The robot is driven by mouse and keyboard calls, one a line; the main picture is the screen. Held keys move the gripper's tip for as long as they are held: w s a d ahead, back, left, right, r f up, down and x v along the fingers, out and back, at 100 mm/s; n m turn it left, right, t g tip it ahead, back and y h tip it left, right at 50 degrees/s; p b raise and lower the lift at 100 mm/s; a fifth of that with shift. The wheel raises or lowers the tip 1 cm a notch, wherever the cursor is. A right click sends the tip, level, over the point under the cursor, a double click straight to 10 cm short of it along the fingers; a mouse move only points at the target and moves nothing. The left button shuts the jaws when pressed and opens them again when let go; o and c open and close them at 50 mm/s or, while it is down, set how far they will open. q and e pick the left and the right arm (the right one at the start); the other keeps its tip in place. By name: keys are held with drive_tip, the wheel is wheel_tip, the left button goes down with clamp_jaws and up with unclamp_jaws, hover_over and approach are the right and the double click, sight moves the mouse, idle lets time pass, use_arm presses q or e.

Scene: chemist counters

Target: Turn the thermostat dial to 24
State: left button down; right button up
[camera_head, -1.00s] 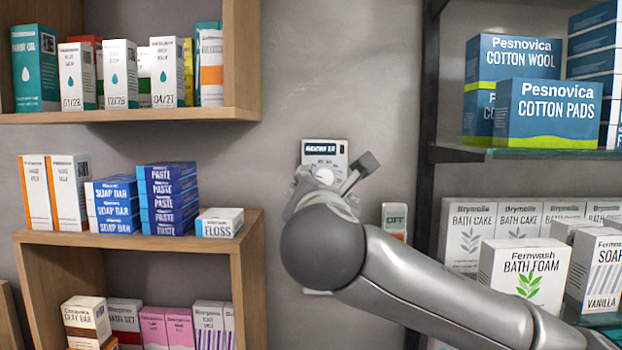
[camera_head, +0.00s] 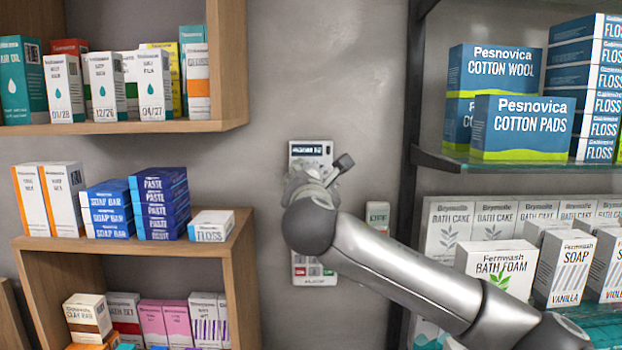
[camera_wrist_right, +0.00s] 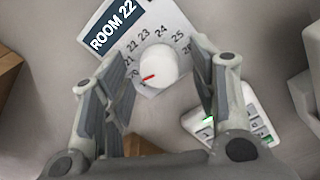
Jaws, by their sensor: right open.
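The thermostat (camera_head: 310,149) is a pale panel on the grey wall. In the right wrist view its display (camera_wrist_right: 112,27) reads ROOM 22. Its round white dial (camera_wrist_right: 160,67) has a red mark pointing to the lower left, close to the 20 on the printed scale; 24 is at the top right of the dial. My right gripper (camera_wrist_right: 158,78) is open, one finger on each side of the dial; I cannot tell whether either touches it. In the head view my right gripper (camera_head: 318,185) covers the dial. My left gripper is not in view.
A keypad panel (camera_head: 300,270) with red and green buttons is below the thermostat. A small wall switch (camera_head: 377,212) is to its right. Wooden shelves (camera_head: 130,245) with boxes stand left, and a dark-framed shelf (camera_head: 440,160) with boxes stands right. Bare wall surrounds the thermostat.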

drive_tip(key=shift+c, duration=0.7)
drive_tip(key=c, duration=0.9)
use_arm(q)
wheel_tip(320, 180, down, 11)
drive_tip(key=b, duration=1.1)
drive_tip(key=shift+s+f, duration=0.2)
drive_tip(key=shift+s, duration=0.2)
use_arm(e)
drive_tip(key=shift+w+f+m, duration=0.1)
drive_tip(key=shift+f+m, duration=0.05)
drive_tip(key=shift+m, duration=11.65)
